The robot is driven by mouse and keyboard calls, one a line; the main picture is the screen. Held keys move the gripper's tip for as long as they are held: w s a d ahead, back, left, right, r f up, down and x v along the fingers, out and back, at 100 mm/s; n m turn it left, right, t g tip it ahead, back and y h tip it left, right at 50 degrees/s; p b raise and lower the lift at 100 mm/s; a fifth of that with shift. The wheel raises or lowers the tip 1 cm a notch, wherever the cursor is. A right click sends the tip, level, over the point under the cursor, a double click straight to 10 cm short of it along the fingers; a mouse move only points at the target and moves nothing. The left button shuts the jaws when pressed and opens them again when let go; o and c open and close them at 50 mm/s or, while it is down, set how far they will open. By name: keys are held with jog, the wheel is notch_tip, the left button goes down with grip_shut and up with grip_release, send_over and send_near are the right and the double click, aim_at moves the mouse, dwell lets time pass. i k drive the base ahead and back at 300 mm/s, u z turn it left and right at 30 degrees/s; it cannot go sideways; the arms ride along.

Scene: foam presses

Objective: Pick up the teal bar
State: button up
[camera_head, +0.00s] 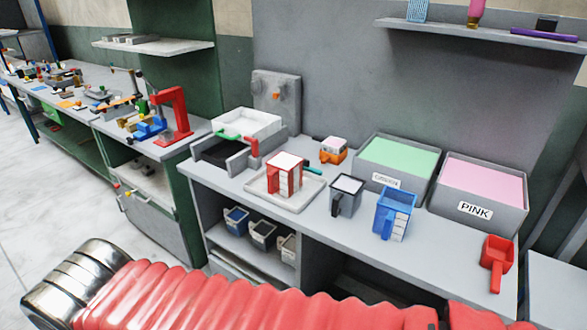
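The container stands on a pale square tray (258,188). The container hides part of the area around the bar, so its left end is hard to make out. My gripper is not in view. A red ribbed sleeve, likely of my own arm, crosses the bottom of the picture, well in front of the bench.
Near the bar stand a small orange-and-white block (333,151), a grey cup (346,195) and a blue jug (394,213). Behind are bins of green (396,160) and pink (482,185) foam. A red scoop (497,263) sits at the right edge. A grey press (240,140) stands left.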

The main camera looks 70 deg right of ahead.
aim_at(306, 167)
jog(key=i, duration=1.8)
jog(key=z, duration=2.8)
